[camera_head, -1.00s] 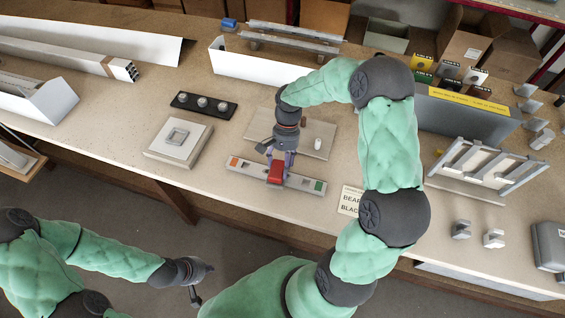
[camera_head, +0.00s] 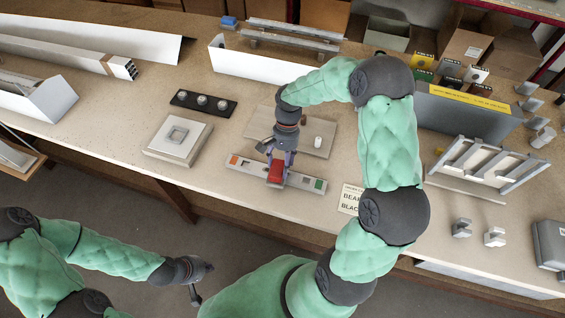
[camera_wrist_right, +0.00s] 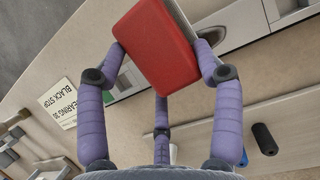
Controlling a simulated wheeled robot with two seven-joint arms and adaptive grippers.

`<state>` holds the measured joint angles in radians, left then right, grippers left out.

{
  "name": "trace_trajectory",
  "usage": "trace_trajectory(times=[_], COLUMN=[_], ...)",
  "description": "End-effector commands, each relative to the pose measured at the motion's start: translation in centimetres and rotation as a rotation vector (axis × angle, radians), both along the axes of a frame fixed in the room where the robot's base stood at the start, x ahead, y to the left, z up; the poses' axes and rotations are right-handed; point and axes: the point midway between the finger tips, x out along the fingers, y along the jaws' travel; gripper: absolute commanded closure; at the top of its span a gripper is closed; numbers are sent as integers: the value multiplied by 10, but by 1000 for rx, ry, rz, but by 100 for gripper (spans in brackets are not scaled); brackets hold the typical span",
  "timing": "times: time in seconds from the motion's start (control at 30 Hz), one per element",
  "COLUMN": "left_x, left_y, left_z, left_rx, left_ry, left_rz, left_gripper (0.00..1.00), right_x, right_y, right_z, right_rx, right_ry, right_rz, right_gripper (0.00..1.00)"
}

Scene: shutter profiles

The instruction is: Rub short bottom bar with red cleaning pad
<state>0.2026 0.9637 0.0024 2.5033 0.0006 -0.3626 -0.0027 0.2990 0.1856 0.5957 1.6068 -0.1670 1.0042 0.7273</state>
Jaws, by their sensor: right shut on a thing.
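The red cleaning pad (camera_head: 276,171) is held in my right gripper (camera_head: 278,158), over the middle of the short bottom bar (camera_head: 301,181). The bar is a light grey strip with an orange patch at its left end and a green patch at its right end. In the right wrist view the purple fingers are shut on the red pad (camera_wrist_right: 160,45), with part of the bar (camera_wrist_right: 122,84) behind it. Whether the pad touches the bar is hard to tell. My left gripper (camera_head: 196,292) hangs off the table's front edge, apart from everything; its fingers are too unclear to read.
A flat board (camera_head: 312,140) lies behind the bar. A square block with a raised frame (camera_head: 158,150) and a black strip with several knobs (camera_head: 182,98) lie to the left. A printed card (camera_head: 349,199) lies at the right. A slatted frame (camera_head: 480,165) stands further right.

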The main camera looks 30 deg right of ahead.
Motion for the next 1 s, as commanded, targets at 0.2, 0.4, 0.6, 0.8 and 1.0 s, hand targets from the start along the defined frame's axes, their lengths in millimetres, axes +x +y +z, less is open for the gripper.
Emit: trace_trajectory(times=[0.2,0.4,0.6,0.8,1.0], left_x=[0,0,0,0,0], left_y=[0,0,0,0,0], left_z=[-2,-4,-6,-8,-8], left_rx=[0,0,0,0,0], left_ry=[0,0,0,0,0], left_rz=[0,0,0,0,0], left_gripper=[100,100,100,100,100], right_x=[0,0,0,0,0], right_y=[0,0,0,0,-1], right_z=[-4,-8,-11,-14,-16], right_rx=[0,0,0,0,0], right_ry=[0,0,0,0,0], right_rz=[0,0,0,0,0], right_gripper=[59,59,59,59,59])
